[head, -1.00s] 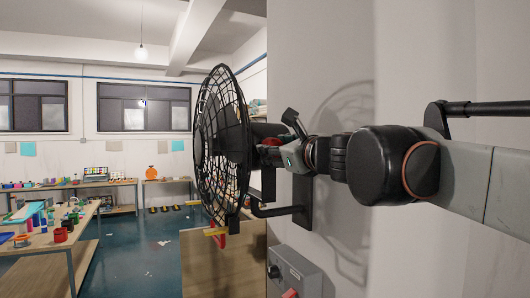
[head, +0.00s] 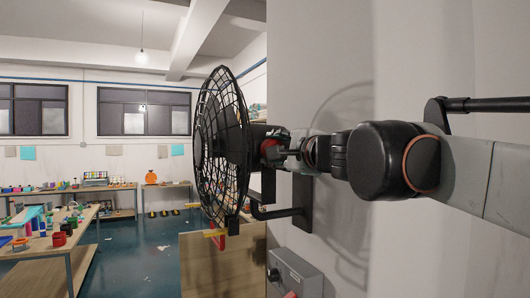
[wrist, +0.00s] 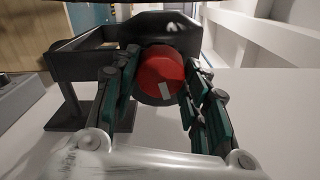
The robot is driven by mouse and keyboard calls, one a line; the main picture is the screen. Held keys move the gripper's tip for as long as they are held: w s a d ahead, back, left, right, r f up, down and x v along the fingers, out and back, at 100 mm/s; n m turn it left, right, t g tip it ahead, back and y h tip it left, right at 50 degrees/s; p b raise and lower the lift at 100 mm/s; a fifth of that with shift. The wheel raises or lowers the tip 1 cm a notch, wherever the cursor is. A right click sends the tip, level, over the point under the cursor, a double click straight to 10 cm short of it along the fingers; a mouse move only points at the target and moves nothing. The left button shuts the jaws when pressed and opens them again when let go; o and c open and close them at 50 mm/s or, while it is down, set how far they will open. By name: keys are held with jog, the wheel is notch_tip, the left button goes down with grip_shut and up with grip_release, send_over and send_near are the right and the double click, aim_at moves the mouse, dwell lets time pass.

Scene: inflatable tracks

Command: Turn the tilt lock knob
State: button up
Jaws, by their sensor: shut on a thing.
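The tilt lock knob is the red round knob (wrist: 162,72) in the middle of the wrist view, with a small white mark on its face. In the head view it shows as a bit of red (head: 270,149) behind the black fan cage (head: 222,145). My gripper (wrist: 160,88) has one green-padded finger on each side of the knob and is shut on it. In the head view my gripper (head: 284,149) reaches in from the right, level with the fan's hub. The knob's far side is hidden.
A black wall bracket (head: 301,203) carries the fan beside the pale wall. A grey control box (head: 294,273) sits below it. A wooden panel (head: 222,268) stands under the fan. Tables with colourful items (head: 50,250) are far left, with open blue floor between.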

jog(key=shift+n, duration=2.1)
jog(key=o, duration=1)
jog(key=shift+o, duration=0.2)
jog(key=shift+s, duration=0.1)
jog(key=v, duration=1.1)
jog(key=shift+s+d, duration=0.15)
jog(key=shift+s, duration=0.25)
